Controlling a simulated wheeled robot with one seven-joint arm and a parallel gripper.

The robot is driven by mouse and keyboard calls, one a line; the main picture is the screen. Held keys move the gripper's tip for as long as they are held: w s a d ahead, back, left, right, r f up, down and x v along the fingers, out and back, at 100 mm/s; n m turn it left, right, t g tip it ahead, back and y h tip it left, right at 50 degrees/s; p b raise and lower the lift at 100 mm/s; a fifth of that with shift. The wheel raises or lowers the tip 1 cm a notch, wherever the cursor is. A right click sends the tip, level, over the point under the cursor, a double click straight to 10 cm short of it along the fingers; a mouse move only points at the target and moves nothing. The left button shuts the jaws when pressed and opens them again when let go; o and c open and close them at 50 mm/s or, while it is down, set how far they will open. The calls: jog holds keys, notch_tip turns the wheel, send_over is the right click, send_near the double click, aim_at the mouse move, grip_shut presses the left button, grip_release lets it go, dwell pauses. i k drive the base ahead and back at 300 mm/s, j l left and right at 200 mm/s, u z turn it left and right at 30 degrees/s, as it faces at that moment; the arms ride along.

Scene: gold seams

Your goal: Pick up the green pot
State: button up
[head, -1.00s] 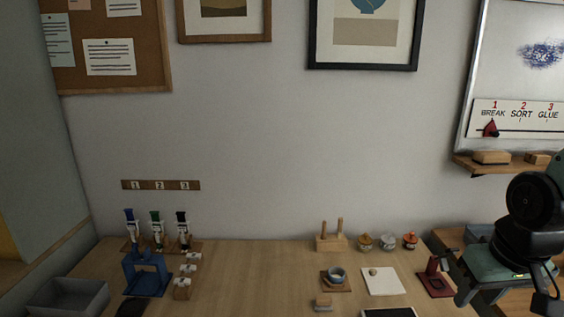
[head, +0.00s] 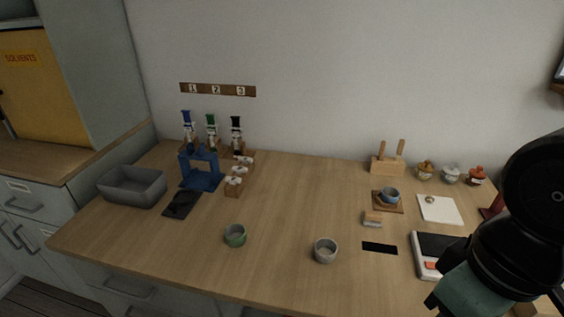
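The green pot (head: 235,236) is a small round cup with a greenish outside and a pale rim. It stands upright on the wooden table (head: 290,205), left of centre towards the front edge. A similar grey pot (head: 325,251) stands to its right, apart from it. My arm shows at the lower right of the head view, far to the right of the green pot. My gripper's fingers do not show in the frame.
A grey bin (head: 133,187), a black pad (head: 182,204) and a blue stand (head: 200,171) are at the left. The table around the green pot is clear.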

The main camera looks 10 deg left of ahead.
aim_at(235, 234)
jog(key=u, duration=1.4)
jog(key=z, duration=0.25)
jog(key=i+j, duration=0.1)
jog(key=j, duration=0.95)
jog(key=i, duration=0.05)
